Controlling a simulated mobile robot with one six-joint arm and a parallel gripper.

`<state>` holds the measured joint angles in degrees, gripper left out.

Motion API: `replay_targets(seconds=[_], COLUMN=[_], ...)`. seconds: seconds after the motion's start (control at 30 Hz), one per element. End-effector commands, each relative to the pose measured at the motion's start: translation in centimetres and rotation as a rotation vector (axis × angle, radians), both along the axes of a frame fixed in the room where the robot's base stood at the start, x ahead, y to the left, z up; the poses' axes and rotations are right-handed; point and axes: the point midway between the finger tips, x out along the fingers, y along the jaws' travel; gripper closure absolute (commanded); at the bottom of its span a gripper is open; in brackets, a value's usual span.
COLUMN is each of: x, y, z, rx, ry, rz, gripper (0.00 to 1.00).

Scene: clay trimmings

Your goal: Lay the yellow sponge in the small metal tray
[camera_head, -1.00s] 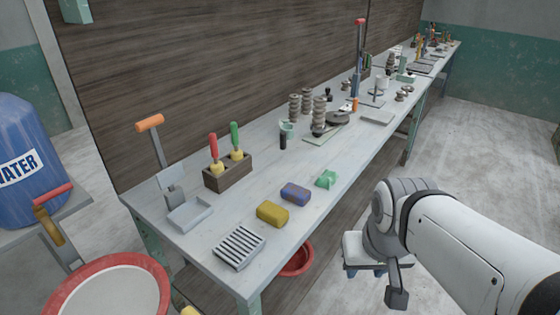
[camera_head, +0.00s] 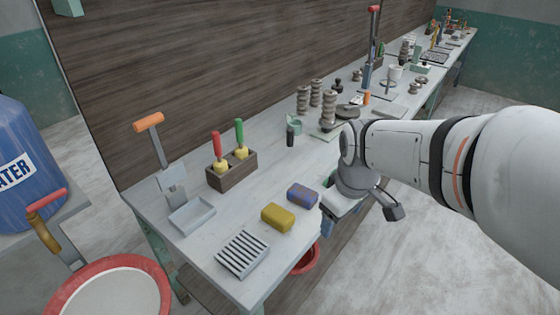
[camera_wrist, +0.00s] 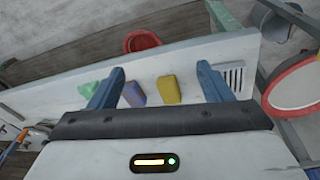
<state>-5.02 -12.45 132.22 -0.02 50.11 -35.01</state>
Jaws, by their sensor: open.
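The yellow sponge (camera_head: 278,217) lies on the near end of the workbench, beside the blue-purple sponge. It also shows in the wrist view (camera_wrist: 168,89), between and beyond my fingers. The small metal tray (camera_head: 192,216) is shallow, grey and empty. It sits left of the yellow sponge near the bench's left end; I cannot make it out in the wrist view. My gripper (camera_head: 335,220) is at the bench's front edge, right of the sponges. Its blue fingers (camera_wrist: 160,68) are spread apart with nothing held.
A blue-purple sponge (camera_head: 302,195), a slatted rack (camera_head: 243,254) and a wooden tool holder (camera_head: 231,176) stand close by. A green block (camera_wrist: 95,88) lies left in the wrist view. A red basin (camera_head: 308,259) is below the bench. Bare bench separates tray and sponge.

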Motion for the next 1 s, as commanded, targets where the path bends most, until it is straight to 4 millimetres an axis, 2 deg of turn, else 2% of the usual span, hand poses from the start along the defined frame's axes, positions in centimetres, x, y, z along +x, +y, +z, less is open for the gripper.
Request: replay_targets(seconds=[0.03,0.17,0.3,0.5,0.7,1.0], x=[2.0,6.6,11.1,15.5,17.3,17.6], y=[0.9,3.4,6.5,10.6,12.8,13.1], z=[0.1,-0.8,-3.0,-7.1,-9.7,-12.7], rx=[-0.022,-0.075,-0.119,-0.154,-0.167,-0.168], ry=[0.021,0.053,0.081,0.107,0.113,0.115], rz=[0.139,0.533,0.956,1.464,1.732,1.783], gripper=[0.24,0.13,0.01,0.0,0.0,0.0])
